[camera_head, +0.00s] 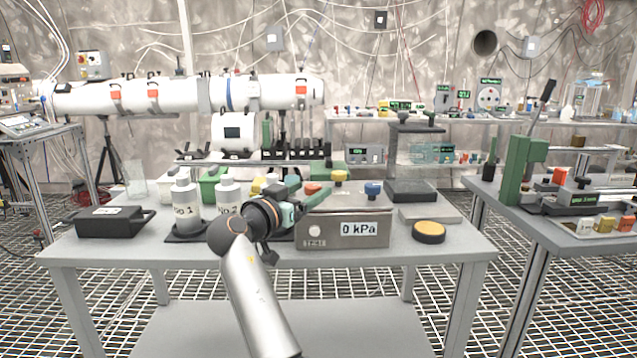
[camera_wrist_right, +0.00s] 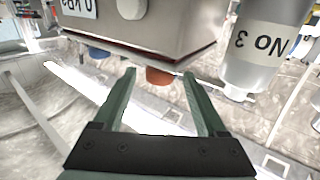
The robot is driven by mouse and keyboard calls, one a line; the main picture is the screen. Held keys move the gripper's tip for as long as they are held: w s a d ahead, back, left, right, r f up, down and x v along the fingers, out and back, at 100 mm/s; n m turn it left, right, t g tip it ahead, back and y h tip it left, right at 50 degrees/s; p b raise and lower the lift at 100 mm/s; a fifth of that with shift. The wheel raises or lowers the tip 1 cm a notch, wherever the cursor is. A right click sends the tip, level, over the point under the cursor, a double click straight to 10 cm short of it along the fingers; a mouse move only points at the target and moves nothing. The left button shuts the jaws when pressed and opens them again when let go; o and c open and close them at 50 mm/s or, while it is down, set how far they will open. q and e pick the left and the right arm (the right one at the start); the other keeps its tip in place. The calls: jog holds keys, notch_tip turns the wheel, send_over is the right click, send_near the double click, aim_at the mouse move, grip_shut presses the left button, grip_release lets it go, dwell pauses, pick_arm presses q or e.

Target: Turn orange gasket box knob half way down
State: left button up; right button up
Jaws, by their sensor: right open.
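The gasket box (camera_head: 322,231) is a grey metal box on the table, with a "0 kPa" display on its front. On its top are an orange knob (camera_head: 312,188), a yellow knob (camera_head: 340,176) and a blue knob (camera_head: 373,188). My right gripper (camera_head: 303,193) is open at the left side of the box top, close to the orange knob. The right wrist view is upside down; there the orange knob (camera_wrist_right: 159,77) shows between the open fingertips (camera_wrist_right: 159,84). I cannot tell whether they touch it. My left gripper is not in view.
White bottles (camera_head: 187,205) stand in a dark tray left of my right gripper. A black case (camera_head: 115,221) lies at the table's left. A yellow-topped round button (camera_head: 429,231) and a flat grey plate (camera_head: 430,214) lie right of the box. A dark press stands behind.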

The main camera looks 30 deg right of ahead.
jog(key=v, duration=0.7)
jog(key=shift+p, duration=0.3)
dwell(3.8)
